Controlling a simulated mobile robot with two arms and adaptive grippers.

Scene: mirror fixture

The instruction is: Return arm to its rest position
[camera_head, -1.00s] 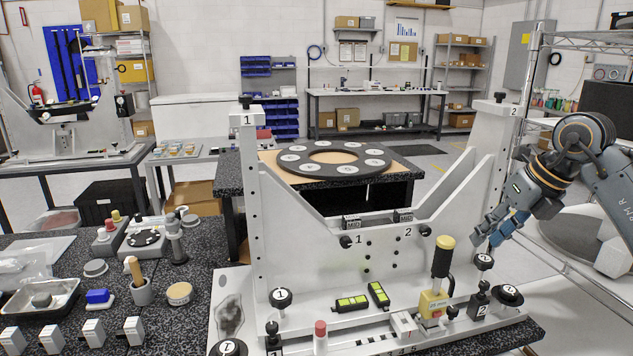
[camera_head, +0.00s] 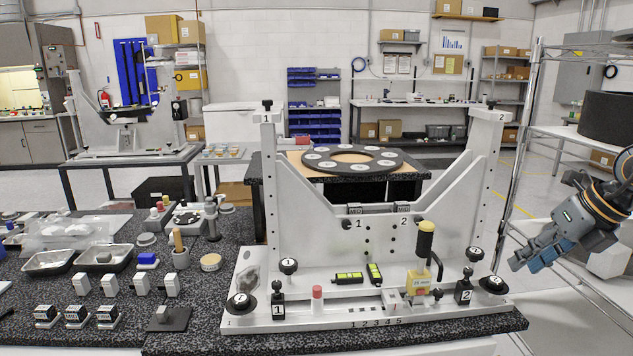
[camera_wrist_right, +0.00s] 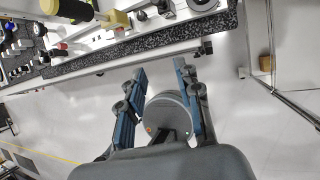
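My right gripper (camera_head: 524,262) is at the right side of the head view, to the right of the white mirror fixture (camera_head: 340,262) and apart from it. In the right wrist view its two blue-padded fingers (camera_wrist_right: 158,78) are spread apart with nothing between them. Floor and a round grey part show beyond and between the fingers. The right arm comes in from the right edge of the head view. My left gripper does not show in either view.
The fixture stands on a speckled black table (camera_head: 205,312). Trays, small blocks and knobs lie on its left part. A wire shelf rack (camera_head: 575,140) stands behind my right arm. A round black plate (camera_head: 352,160) lies on a table behind the fixture. Open floor shows below the gripper.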

